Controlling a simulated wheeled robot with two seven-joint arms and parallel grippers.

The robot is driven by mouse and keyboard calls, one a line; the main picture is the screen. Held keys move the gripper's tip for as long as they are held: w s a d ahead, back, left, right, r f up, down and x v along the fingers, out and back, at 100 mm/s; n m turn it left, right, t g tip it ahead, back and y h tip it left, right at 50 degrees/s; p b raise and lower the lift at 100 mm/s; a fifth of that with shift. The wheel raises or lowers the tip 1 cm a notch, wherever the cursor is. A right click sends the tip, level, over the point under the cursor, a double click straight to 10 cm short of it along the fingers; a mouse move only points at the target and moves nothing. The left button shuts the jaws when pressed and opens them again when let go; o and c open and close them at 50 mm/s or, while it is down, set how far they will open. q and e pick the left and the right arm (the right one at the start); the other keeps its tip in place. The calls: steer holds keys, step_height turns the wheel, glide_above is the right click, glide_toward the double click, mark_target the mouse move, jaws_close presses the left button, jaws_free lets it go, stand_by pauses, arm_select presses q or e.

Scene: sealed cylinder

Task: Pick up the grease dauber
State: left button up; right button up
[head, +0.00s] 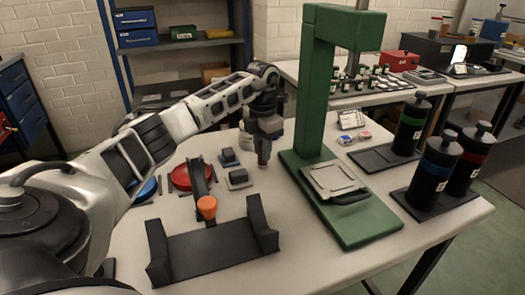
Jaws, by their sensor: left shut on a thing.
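My left arm reaches in from the left, and my left gripper (265,150) points down over the table, between the small black blocks and the green press. It is shut on the grease dauber (264,160), which is mostly hidden by the fingers; only a small greyish-brown part shows below them. I cannot tell whether its lower end touches the table. My right gripper is not in view.
A green press (318,90) stands close right of the gripper, a metal plate on its base. A black cradle (215,254) and an orange-tipped black piece (207,207) are in front. A red dish (190,176) is left; black canisters (433,175) are right.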

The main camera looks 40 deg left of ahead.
arm_select(q)
step_height(320, 180, up, 3)
steer(key=shift+w+r, duration=0.1)
steer(key=s+d+r, duration=0.9)
steer(key=d, duration=0.1)
steer(key=shift+s+d+r+p, duration=0.2)
steer(key=shift+s+r+p, duration=0.1)
steer(key=shift+s+r, duration=0.05)
